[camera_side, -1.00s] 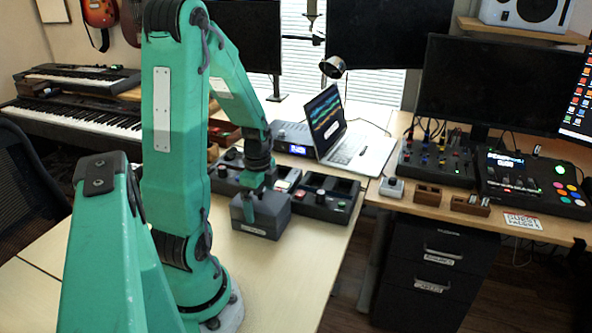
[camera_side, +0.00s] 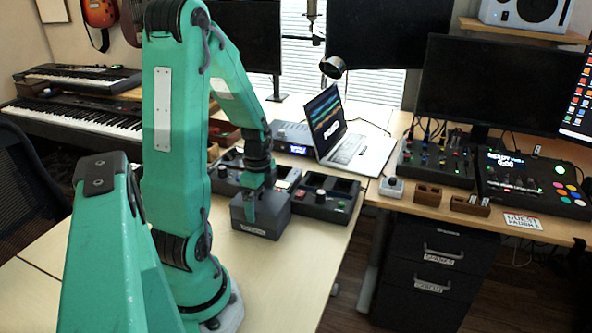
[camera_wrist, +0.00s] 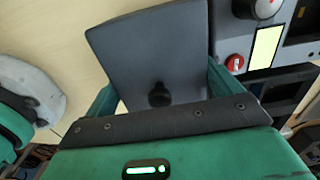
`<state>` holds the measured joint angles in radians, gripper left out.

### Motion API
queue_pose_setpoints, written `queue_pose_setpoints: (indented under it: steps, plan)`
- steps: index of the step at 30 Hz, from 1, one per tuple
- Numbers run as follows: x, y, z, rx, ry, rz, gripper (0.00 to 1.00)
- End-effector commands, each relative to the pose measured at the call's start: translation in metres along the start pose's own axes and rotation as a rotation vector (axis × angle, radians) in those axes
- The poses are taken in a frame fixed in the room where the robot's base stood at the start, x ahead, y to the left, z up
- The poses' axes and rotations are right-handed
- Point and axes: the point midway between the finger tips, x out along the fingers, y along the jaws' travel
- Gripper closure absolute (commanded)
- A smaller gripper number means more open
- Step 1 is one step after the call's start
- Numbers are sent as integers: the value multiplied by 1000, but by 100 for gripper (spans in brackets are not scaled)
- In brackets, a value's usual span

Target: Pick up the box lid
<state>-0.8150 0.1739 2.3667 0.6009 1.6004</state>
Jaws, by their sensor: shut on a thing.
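The dark grey box (camera_side: 272,220) stands on the light wooden table, with a pale label on its front. Its grey lid (camera_wrist: 150,50) fills the upper middle of the wrist view, with a small black knob on it. My gripper (camera_side: 257,203) is at the top of the box, one green finger against the near side. In the wrist view my gripper (camera_wrist: 166,88) has a finger on either side of the lid, shut on it. The fingertips are hidden beside the lid. I cannot tell any gap between lid and box.
Grey control units (camera_side: 325,197) with knobs stand close behind and right of the box. An open laptop (camera_side: 352,150) is farther back. The table's right edge (camera_side: 345,250) is near. Bare table lies in front of the box.

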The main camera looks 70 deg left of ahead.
Motion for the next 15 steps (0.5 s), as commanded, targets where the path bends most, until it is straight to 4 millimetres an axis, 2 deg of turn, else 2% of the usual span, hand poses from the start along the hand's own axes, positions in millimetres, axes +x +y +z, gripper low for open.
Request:
queue_pose_setpoints:
  steps: [8, 15]
  plan:
    - [-8, -1, 0, 0, 0, -3, 34]
    - [-28, -1, 0, 0, 0, -5, 34]
